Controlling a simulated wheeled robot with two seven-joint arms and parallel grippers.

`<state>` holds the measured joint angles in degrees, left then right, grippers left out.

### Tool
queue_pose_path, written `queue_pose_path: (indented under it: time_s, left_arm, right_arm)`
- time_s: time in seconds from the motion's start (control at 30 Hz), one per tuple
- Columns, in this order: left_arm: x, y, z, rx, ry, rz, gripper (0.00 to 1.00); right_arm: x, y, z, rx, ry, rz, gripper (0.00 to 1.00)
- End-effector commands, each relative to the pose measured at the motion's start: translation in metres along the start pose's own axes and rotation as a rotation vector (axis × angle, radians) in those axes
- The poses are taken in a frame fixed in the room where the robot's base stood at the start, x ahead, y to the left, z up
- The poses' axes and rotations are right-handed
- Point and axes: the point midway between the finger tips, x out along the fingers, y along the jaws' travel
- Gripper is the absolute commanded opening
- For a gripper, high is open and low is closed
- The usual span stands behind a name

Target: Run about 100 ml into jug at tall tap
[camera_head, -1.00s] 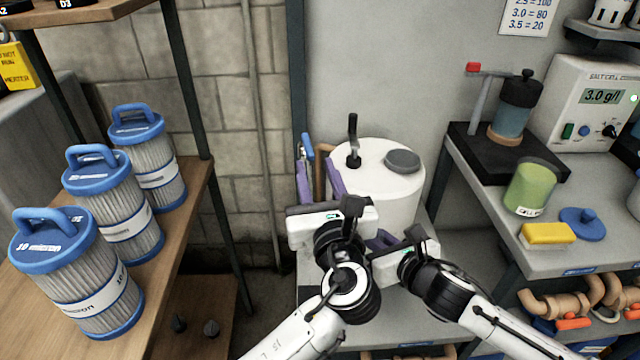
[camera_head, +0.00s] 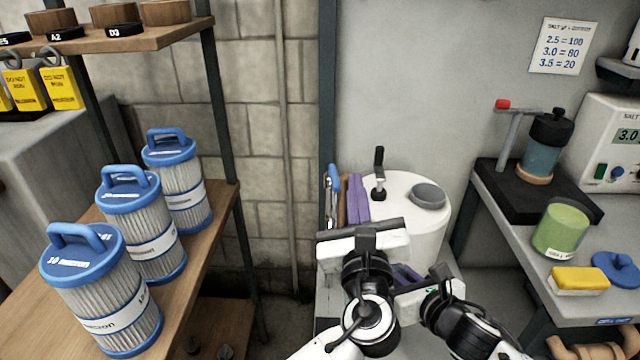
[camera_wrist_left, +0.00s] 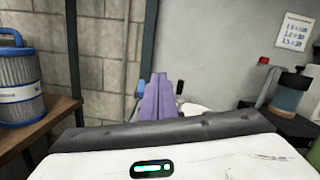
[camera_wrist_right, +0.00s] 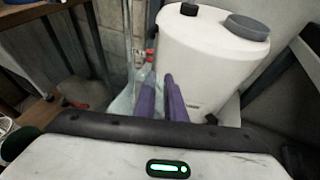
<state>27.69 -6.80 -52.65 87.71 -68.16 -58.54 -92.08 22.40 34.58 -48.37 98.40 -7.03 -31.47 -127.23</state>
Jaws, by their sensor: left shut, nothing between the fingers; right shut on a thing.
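My left gripper (camera_head: 356,182) is shut and empty, its purple fingers together in front of the grey wall. They also show in the left wrist view (camera_wrist_left: 158,82). My right gripper (camera_wrist_right: 162,82) is lower, beside the white tank, with its purple fingers around part of a pale clear thing, which looks like the jug (camera_wrist_right: 122,104). Its contents cannot be made out, and my arms hide it in the head view. A blue-handled upright fitting (camera_head: 332,180), perhaps the tall tap, stands just left of my left fingers. Its spout is hidden.
The white tank (camera_head: 425,222) has a black lever and grey cap on top. Blue-capped filter cartridges (camera_head: 138,222) stand on the left shelf. A right bench holds a green container (camera_head: 560,232), yellow sponge (camera_head: 578,281) and pump (camera_head: 548,145).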

Motion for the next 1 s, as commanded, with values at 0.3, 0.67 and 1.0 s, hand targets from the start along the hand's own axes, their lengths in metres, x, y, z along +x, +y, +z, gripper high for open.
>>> queue_pose_path:
  time_s: [0.3, 0.67, 1.0]
  left_arm:
    - [0.088, -0.037, 0.032, -0.512, -0.018, -0.262, 0.0]
    - [0.165, -0.056, 0.065, -1.095, 0.24, -0.442, 0.0]
    - [0.208, -0.05, 0.094, -1.5, 0.529, -0.417, 0.0]
  right_arm:
    - [0.0, 0.0, 0.001, 0.0, -0.001, 0.0, 0.0]
    - [0.0, 0.0, 0.001, 0.0, -0.001, 0.0, 0.0]
    - [0.0, 0.0, 0.001, 0.0, -0.001, 0.0, 0.0]
